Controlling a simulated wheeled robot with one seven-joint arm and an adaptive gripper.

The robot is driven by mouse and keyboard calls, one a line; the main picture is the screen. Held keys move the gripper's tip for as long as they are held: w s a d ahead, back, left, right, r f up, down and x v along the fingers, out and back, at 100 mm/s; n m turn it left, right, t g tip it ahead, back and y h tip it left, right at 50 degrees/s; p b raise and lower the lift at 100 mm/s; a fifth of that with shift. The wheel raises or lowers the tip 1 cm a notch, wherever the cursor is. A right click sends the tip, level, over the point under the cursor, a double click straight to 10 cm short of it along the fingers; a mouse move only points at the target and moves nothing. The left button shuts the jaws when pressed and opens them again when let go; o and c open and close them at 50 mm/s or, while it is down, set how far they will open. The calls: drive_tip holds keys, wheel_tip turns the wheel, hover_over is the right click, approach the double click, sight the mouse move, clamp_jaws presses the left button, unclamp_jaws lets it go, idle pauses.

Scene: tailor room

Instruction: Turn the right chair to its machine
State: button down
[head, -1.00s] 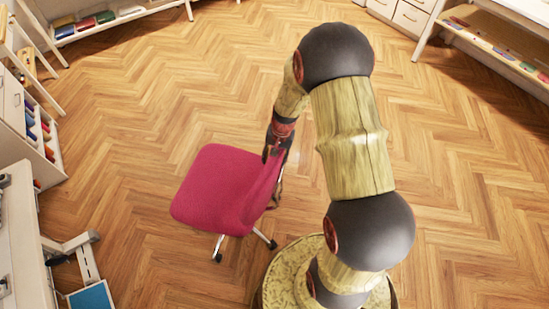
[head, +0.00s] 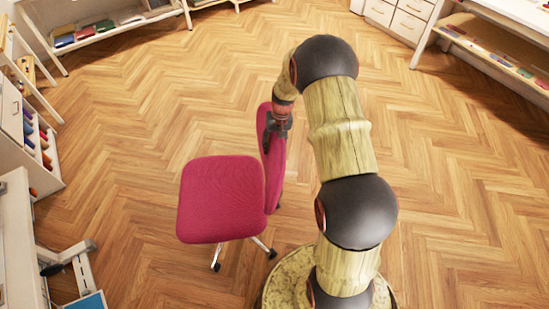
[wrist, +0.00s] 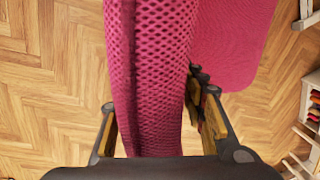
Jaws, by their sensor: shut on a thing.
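The pink chair (head: 220,198) stands on the wood floor left of my base in the head view, its seat toward the left and its backrest on the right side. My gripper (head: 275,122) is at the backrest's upper part. In the wrist view the mesh backrest (wrist: 150,60) runs between the two fingers of my gripper (wrist: 158,118), which is shut on it, and part of the seat shows at upper right. A white worktable (head: 18,250) stands at the lower left edge of the head view. No sewing machine can be made out clearly.
Shelves with coloured rolls (head: 40,150) line the left. White drawers (head: 395,14) stand at the back.

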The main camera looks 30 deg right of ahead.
sight(262, 126)
drive_tip(key=w+n, duration=0.1)
drive_tip(key=w, duration=0.2)
drive_tip(key=w+d+n, duration=0.1)
drive_tip(key=w+n, duration=0.1)
drive_tip(key=w, duration=0.2)
drive_tip(key=w+n, duration=0.2)
drive_tip(key=w, duration=0.1)
drive_tip(key=shift+w+d+f+g, duration=0.1)
drive_tip(key=shift+w+d+g, duration=0.2)
drive_tip(key=shift+d, duration=0.05)
drive_tip(key=shift+w+n, duration=0.4)
drive_tip(key=shift+w, duration=0.45)
drive_tip(key=c, duration=1)
unclamp_jaws()
drive_tip(key=r, duration=0.4)
drive_tip(key=d+r, duration=0.1)
drive_tip(key=r, duration=0.7)
drive_tip(key=shift+w+d, duration=0.15)
drive_tip(key=shift+d, duration=0.15)
